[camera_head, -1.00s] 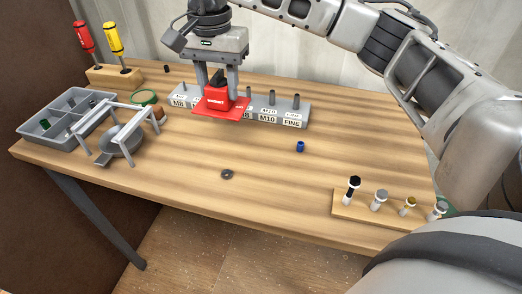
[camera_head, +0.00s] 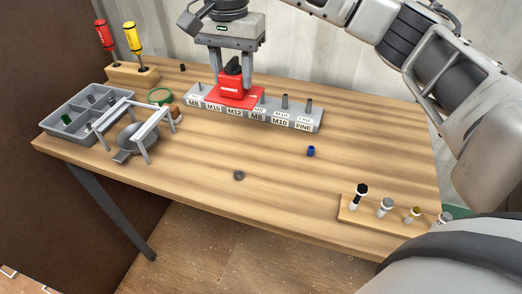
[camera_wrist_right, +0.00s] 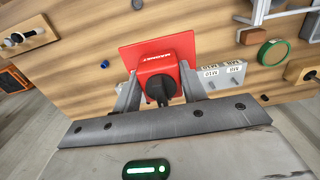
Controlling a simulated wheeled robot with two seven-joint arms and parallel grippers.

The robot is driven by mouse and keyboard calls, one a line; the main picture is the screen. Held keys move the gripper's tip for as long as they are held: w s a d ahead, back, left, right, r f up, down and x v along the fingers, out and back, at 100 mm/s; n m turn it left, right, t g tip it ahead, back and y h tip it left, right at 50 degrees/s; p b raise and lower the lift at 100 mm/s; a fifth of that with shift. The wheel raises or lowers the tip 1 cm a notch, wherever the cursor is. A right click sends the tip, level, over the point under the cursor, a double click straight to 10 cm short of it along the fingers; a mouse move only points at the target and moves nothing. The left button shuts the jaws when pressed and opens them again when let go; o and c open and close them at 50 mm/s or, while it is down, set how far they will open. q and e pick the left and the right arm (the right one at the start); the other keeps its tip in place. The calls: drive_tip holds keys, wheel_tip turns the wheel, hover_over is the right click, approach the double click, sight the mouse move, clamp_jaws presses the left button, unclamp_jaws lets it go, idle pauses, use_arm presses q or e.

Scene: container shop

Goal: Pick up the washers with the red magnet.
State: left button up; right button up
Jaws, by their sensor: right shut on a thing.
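The red magnet (camera_head: 240,92) has a flat red plate, a block body and a black knob. My right gripper (camera_head: 236,76) is shut on it and holds it over or just behind the grey labelled rack. In the right wrist view the magnet (camera_wrist_right: 160,62) sits between the two fingers, its plate facing away. One dark washer (camera_head: 239,175) lies flat on the open wood in front of the rack, apart from the magnet. A dark spot at the top edge of the wrist view (camera_wrist_right: 137,4) may be the same washer. My left gripper is not in view.
The grey rack (camera_head: 306,127) has pegs and size labels. A blue cylinder (camera_head: 311,151) stands right of the washer. A white-framed stand with a grey dish (camera_head: 139,137), a compartment tray (camera_head: 75,136), screwdrivers (camera_head: 132,38) and a bolt board (camera_head: 348,214) surround clear wood.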

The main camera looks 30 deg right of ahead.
drive_tip(key=shift+s+a, duration=0.25)
drive_tip(key=shift+s, duration=0.25)
use_arm(q)
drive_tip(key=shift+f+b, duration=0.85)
drive_tip(key=shift+b, duration=0.35)
use_arm(e)
drive_tip(key=s+a, duration=0.3)
drive_tip(key=s, duration=0.5)
drive_tip(key=shift+s+a, duration=0.15)
drive_tip(key=shift+a, duration=0.1)
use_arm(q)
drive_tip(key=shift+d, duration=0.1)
